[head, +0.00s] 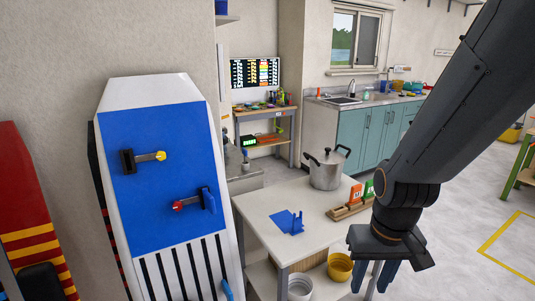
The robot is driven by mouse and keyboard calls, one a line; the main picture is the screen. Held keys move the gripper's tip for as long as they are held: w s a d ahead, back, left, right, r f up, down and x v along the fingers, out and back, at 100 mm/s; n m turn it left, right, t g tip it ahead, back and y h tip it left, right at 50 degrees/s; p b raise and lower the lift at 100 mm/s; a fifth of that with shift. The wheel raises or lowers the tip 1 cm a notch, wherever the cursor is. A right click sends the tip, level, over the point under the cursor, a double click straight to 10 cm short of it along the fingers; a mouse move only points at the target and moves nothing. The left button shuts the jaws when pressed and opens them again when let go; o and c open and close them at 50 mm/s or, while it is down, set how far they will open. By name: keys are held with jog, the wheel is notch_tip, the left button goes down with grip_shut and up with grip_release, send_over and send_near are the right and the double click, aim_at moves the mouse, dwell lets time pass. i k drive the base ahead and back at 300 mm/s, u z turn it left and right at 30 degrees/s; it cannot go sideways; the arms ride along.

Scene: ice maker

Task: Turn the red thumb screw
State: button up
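The red thumb screw (177,206) is on the blue front panel (150,185) of the white ice maker at the left. It sits at the left end of a short grey rod.
A white table (270,215) stands between the ice maker and my gripper. It bears a metal pot (325,170), a blue piece (287,221) and a wooden rack (350,208). Yellow (340,267) and white (300,288) buckets are below. A red cabinet (25,190) stands far left.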

aim_at(177, 206)
jog(key=u, duration=1.35)
